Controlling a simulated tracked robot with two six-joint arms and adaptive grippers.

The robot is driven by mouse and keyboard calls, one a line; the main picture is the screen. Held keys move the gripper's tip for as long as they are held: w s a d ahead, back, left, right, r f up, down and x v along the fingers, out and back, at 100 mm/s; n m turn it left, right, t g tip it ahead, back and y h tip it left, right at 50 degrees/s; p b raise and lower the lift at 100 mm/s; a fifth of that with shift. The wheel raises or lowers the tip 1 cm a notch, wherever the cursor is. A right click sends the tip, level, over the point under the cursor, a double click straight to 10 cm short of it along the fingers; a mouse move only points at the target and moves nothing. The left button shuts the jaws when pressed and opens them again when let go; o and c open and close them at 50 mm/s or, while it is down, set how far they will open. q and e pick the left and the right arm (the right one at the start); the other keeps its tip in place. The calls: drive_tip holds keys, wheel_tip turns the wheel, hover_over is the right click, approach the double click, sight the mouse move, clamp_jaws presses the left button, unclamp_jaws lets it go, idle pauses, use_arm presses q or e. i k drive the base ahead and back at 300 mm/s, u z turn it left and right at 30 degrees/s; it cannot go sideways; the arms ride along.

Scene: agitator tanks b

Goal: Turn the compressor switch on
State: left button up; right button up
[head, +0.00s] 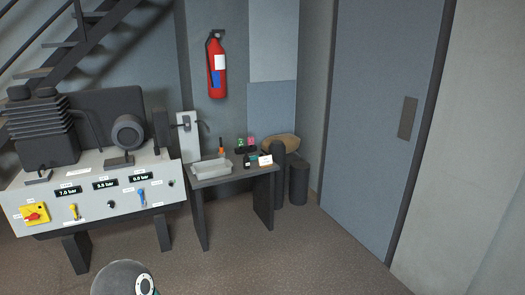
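A red rotary switch (34,215) on a yellow plate sits at the lower left of the compressor panel (95,205) in the head view. It is small, and its handle looks slightly tilted. I cannot read its markings or tell whether it is on or off. The compressor (42,125), with dark ribbed parts, stands on top of the panel's cabinet. Neither of my grippers shows. A rounded grey part at the bottom edge looks like part of my own arm.
The panel also has a yellow valve lever (73,211), a blue lever (142,196) and several pressure displays. A small table (237,175) with a tray (211,168) stands right of it. A fire extinguisher (217,68) hangs above. A grey door (380,110) is at right. The floor in front is clear.

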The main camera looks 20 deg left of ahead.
sight(32, 215)
drive_tip(key=z, duration=0.15)
drive_tip(key=i, duration=0.55)
drive_tip(key=u, duration=2.95)
drive_tip(key=i, duration=4.05)
drive_tip(key=u, duration=0.85)
drive_tip(key=i, duration=0.25)
drive_tip(key=u, duration=0.5)
